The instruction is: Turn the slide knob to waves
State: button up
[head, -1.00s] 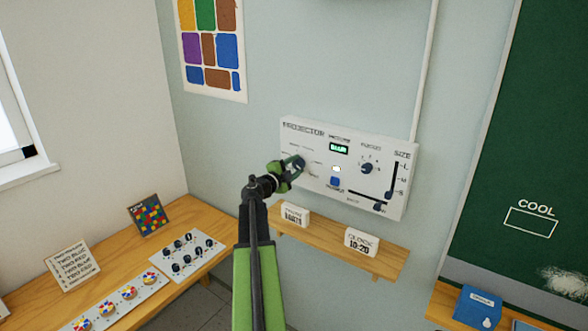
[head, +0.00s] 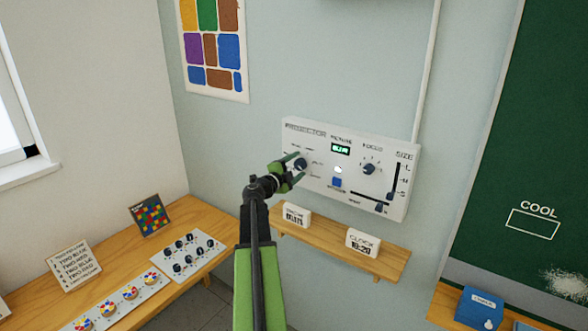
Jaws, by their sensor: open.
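The white projector panel (head: 390,150) is mounted on the wall. At its left is a dark round knob (head: 300,164), with small labels around it too blurred to read. My gripper (head: 297,163) is open at this knob, its green fingers spread above and below it. I cannot tell whether they touch it. A small display (head: 340,149) under the word PICTURE glows green; its text is hard to read.
The panel also has a focus knob (head: 369,168), a blue button (head: 337,182), a vertical size slider (head: 391,193) and a lower slider (head: 379,208). A wooden shelf (head: 330,244) with two white signs is below. A bench (head: 200,208) with knob boards stands at left.

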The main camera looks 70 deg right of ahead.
jog(key=v, duration=1.7)
jog(key=shift+a, duration=0.25)
jog(key=shift+w, duration=0.1)
